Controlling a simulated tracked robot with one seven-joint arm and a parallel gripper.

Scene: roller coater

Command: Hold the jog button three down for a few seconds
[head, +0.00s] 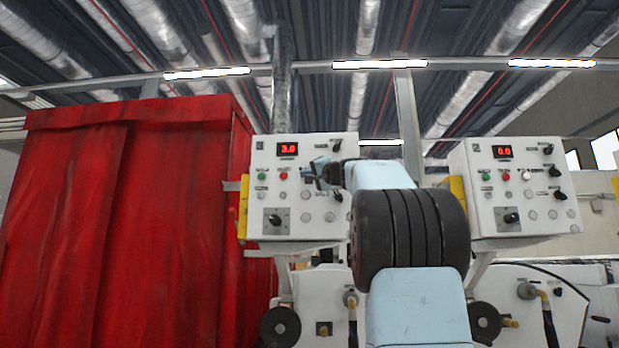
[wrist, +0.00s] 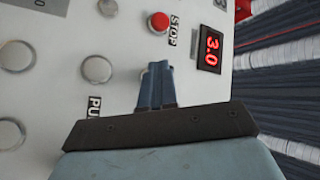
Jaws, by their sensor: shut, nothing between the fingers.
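The left control panel (head: 262,150) is a light grey box with a red display (head: 288,149) reading 3.0, which also shows in the wrist view (wrist: 210,48). It has a green button, a red STOP button (wrist: 159,22) and several round silver buttons, among them one near the middle (wrist: 97,69) and one at the left (wrist: 15,56). No label marking jog button three is readable. My gripper (wrist: 156,72) is shut and empty, its blue fingertips together in front of the panel, between STOP and the partly hidden "PU" label. Whether the tips touch a button is hidden.
A second panel (head: 480,190) with a display reading 0.0 stands at the right. A red curtain (head: 110,210) fills the left side. Black handwheels (head: 280,327) and the machine body lie below. My arm covers the left panel's right part in the head view.

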